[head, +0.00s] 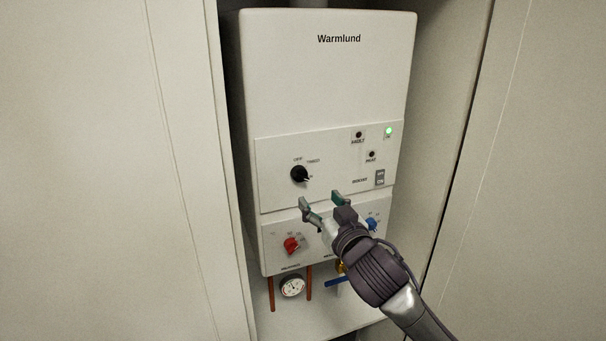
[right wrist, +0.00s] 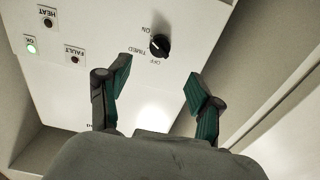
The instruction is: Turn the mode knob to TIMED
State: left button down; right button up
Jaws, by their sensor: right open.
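The black mode knob (head: 299,174) sits on the upper control panel of the white Warmlund unit (head: 330,85). OFF is printed above it, TIMED at its upper right and ON at its right. Its pointer seems to face lower right, near ON; the exact setting is hard to read. My right gripper (head: 320,198) is open and empty, below and right of the knob, apart from it. In the right wrist view the knob (right wrist: 160,45) shows beyond the gap between the two fingertips (right wrist: 159,71). My left gripper is out of view.
A red knob (head: 291,245) and a blue knob (head: 371,224) sit on the lower panel. A rocker switch (head: 380,177) is at the right. A gauge (head: 292,287), copper pipes and a blue-handled valve (head: 337,282) are below. Cabinet walls stand close on both sides.

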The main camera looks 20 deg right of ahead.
aim_at(303, 179)
jog(key=w+p, duration=0.1)
jog(key=w, duration=0.2)
jog(key=w+p, duration=0.1)
jog(key=w, duration=0.2)
jog(key=w+a+p, duration=0.1)
jog(key=w, duration=0.2)
jog(key=shift+w+r, duration=0.1)
jog(key=shift+w, duration=0.2)
jog(key=shift+w+p, duration=0.3)
jog(key=shift+w, duration=0.25)
jog(key=c, duration=1.1)
jog(key=shift+c, duration=0.2)
